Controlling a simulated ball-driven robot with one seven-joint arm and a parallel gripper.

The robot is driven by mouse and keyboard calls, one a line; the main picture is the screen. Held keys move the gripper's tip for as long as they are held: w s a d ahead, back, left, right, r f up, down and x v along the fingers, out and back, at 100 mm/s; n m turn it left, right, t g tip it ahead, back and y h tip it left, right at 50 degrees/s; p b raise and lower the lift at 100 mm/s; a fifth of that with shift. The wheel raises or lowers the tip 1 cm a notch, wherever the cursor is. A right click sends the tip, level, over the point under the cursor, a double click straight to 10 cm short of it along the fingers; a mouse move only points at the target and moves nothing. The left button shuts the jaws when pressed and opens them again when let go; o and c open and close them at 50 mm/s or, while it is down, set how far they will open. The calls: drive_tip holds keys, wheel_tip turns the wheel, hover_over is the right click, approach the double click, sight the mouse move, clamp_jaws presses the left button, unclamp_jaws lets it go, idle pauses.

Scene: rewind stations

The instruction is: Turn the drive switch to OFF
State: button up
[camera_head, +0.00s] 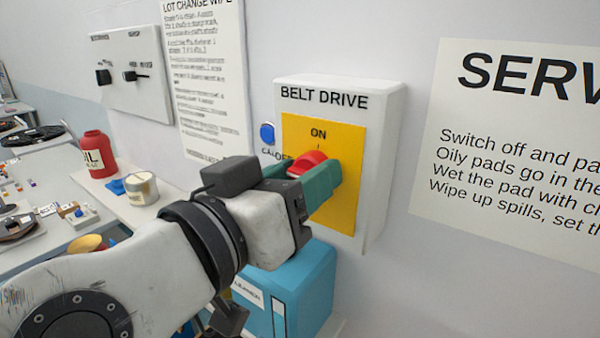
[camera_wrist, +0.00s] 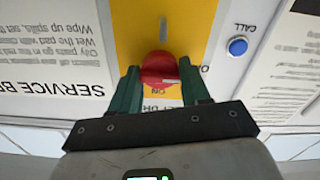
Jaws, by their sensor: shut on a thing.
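The BELT DRIVE box (camera_head: 382,150) is on the wall, with a yellow plate (camera_head: 348,150) on its front. ON is printed at the plate's top and OFF at its left, partly hidden by my gripper. The red switch knob (camera_head: 307,161) sits on the plate and also shows in the wrist view (camera_wrist: 158,66). My gripper (camera_head: 312,173) is shut on the knob, a green finger on each side. In the wrist view, seen upside down, a pale mark on the knob's edge lies near ON, toward the OFF side. The exact knob angle is hard to tell.
A blue CALL button (camera_head: 267,134) is just left of the box. A blue cleaner container (camera_head: 300,290) stands below. A red oil can (camera_head: 97,155) and a pale jar (camera_head: 142,188) stand on the bench at left. Another switch panel (camera_head: 130,75) is farther left.

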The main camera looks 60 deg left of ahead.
drive_tip(key=o, duration=1)
drive_tip(key=b+v, duration=0.3)
drive_tip(key=v, duration=0.7)
drive_tip(key=shift+s+d, duration=0.15)
drive_tip(key=shift+s, duration=0.25)
